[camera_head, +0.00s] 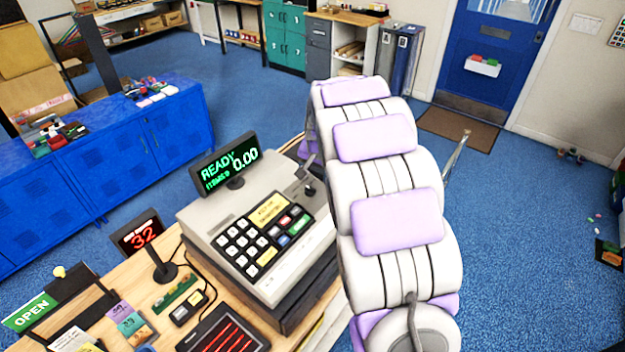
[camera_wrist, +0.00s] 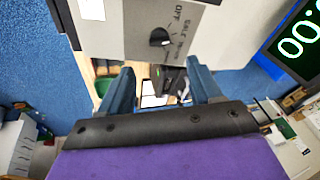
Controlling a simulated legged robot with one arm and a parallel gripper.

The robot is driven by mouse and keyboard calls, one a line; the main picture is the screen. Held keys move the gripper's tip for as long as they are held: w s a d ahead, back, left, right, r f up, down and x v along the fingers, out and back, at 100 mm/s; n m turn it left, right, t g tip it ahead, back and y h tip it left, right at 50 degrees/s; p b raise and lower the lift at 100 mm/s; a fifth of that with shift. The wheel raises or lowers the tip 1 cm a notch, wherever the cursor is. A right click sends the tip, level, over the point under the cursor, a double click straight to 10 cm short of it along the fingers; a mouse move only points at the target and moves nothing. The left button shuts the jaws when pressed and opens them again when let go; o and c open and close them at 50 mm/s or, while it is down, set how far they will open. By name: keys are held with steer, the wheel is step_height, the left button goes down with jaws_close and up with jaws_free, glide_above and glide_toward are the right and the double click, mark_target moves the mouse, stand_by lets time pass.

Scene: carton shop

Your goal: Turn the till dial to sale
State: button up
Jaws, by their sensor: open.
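The till (camera_head: 265,235) stands on the wooden counter, its display (camera_head: 228,165) reading READY and 0.00. In the wrist view the till's grey panel (camera_wrist: 135,15) carries the dark round till dial (camera_wrist: 160,38) with a pale mark. The words OFF and SALE are printed beside it, with a less legible label nearby. I cannot tell for sure which label the dial points at. My gripper (camera_wrist: 160,65) is open and empty, its two blue fingers apart, with the dial showing just beyond the gap between them.
A red-digit display (camera_head: 143,235) stands left of the till, near a card reader (camera_head: 188,306) and an OPEN sign (camera_head: 30,312). Blue cabinets (camera_head: 130,145) stand at the left. The blue floor is mostly clear at the right, before a blue door (camera_head: 492,60).

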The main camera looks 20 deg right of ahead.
steer(key=v, duration=0.8)
steer(key=shift+r, duration=0.1)
steer(key=s+a+f+n+g+b, duration=0.2)
steer(key=s+a+f+n, duration=0.1)
steer(key=s, duration=1)
steer(key=s+a+f+n+g+b, duration=0.2)
steer(key=s+a, duration=0.4)
steer(key=s, duration=0.8)
steer(key=s+a+f+n+g+b, duration=0.1)
steer(key=s+a+f+n+b, duration=0.2)
steer(key=s, duration=1)
step_height(320, 180, down, 3)
steer(key=shift+s+a+r+n+g+b, duration=0.15)
steer(key=shift+s+a+n+g+b, duration=0.2)
steer(key=shift+a, duration=0.85)
